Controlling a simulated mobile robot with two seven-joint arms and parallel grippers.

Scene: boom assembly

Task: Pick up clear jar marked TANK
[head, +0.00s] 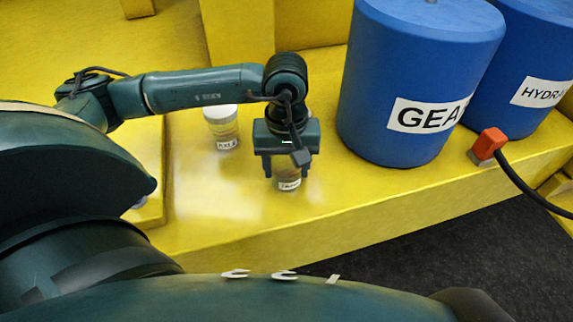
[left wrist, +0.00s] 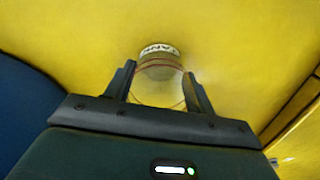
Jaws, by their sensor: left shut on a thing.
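The clear jar marked TANK (head: 289,183) stands upright on the yellow ledge in the head view, its label facing front. It also shows in the left wrist view (left wrist: 158,62), where TANK is readable on its label. My left gripper (head: 288,172) comes down from above and is shut on this jar, one finger on each side. In the left wrist view the two fingers (left wrist: 160,85) flank the jar. The jar's top is hidden behind the gripper in the head view. My right gripper is not in view.
Another clear jar with a white lid (head: 221,127) and a label stands just left of my left gripper. A large blue drum marked GEA (head: 415,75) stands close on the right, with a second blue drum (head: 530,70) behind. A red block (head: 489,143) with a black cable is at the ledge edge.

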